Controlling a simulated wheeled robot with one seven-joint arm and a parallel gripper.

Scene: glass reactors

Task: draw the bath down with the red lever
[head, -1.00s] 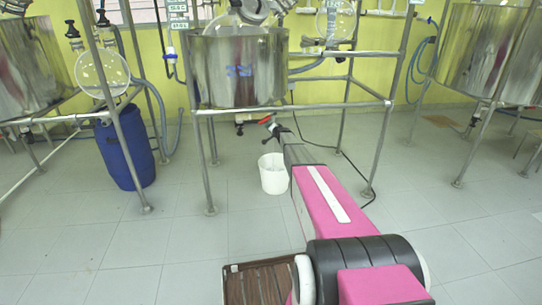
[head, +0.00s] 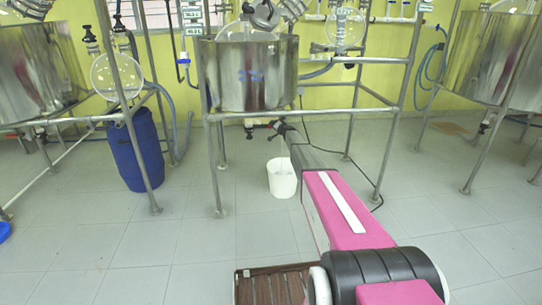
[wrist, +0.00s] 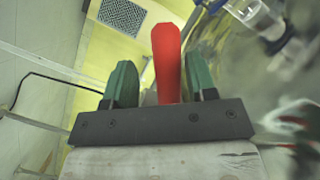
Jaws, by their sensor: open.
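The bath is a shiny steel tub (head: 248,75) in a pipe frame at the centre of the head view. My gripper (head: 276,128) is just under its front lower edge. In the wrist view the red lever (wrist: 168,65) stands upright between the two green fingers of my gripper (wrist: 161,62). The fingers are open, with a narrow gap visible on either side of the lever. I cannot make out the red lever in the head view, where my gripper covers that spot. A white bucket (head: 282,178) stands on the floor below my gripper.
A blue drum (head: 135,150) stands to the left, behind a frame leg. Steel tubs on frames stand at left (head: 38,70) and right (head: 490,55). A dark cable (head: 340,162) runs on the floor by the right leg. The tiled floor between the frames is mostly clear.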

